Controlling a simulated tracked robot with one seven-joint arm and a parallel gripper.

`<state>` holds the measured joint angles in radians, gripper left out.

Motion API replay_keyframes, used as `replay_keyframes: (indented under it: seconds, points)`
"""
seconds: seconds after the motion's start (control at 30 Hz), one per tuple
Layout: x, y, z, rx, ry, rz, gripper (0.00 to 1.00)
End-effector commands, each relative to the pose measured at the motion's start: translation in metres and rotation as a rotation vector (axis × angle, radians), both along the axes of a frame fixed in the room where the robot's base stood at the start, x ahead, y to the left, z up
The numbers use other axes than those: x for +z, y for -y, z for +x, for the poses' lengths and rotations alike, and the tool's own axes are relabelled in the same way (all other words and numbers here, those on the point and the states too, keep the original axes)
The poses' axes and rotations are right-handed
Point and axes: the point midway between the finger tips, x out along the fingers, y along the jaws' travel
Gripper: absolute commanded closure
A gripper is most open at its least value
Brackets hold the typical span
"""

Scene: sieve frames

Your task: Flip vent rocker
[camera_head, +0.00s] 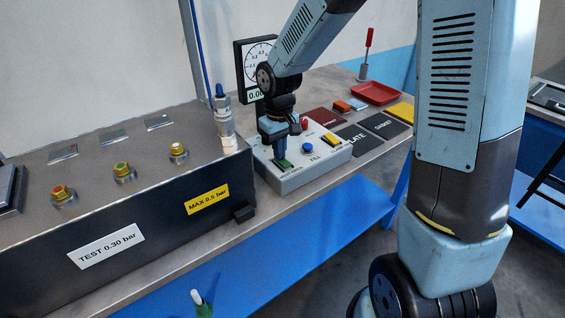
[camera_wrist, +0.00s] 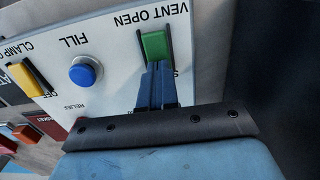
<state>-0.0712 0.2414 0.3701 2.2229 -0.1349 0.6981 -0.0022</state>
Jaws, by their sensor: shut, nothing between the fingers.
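The vent rocker is a green switch (camera_wrist: 154,46) beside the "VENT OPEN" label on the light grey control box (camera_head: 318,172). In the head view the green rocker (camera_head: 283,163) shows just below my fingertips. My gripper (camera_wrist: 157,68) is shut and empty, with its blue fingers pointing down at the rocker. In the wrist view the fingertips meet the near edge of the green rocker; I cannot tell whether they press on it. The rocker's near end is hidden behind the fingers.
On the same box are a blue FILL button (camera_wrist: 85,71), a yellow clamp rocker (camera_wrist: 27,77) and a red button (camera_head: 305,123). A pressure gauge (camera_head: 258,70) stands behind. The metal test tank (camera_head: 100,170) is at left. Dark plates (camera_head: 386,125) and a red tray (camera_head: 376,93) lie at right.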

Motion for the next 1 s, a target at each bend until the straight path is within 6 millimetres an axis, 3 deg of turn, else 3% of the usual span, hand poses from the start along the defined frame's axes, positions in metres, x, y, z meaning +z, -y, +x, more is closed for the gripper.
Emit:
replay_keyframes:
  seconds: [0.27, 1.0]
  points:
    - [0.002, 0.000, 0.000, 0.000, 0.000, 0.000, 1.00]
    - [0.050, 0.000, 0.001, -0.001, 0.003, 0.001, 1.00]
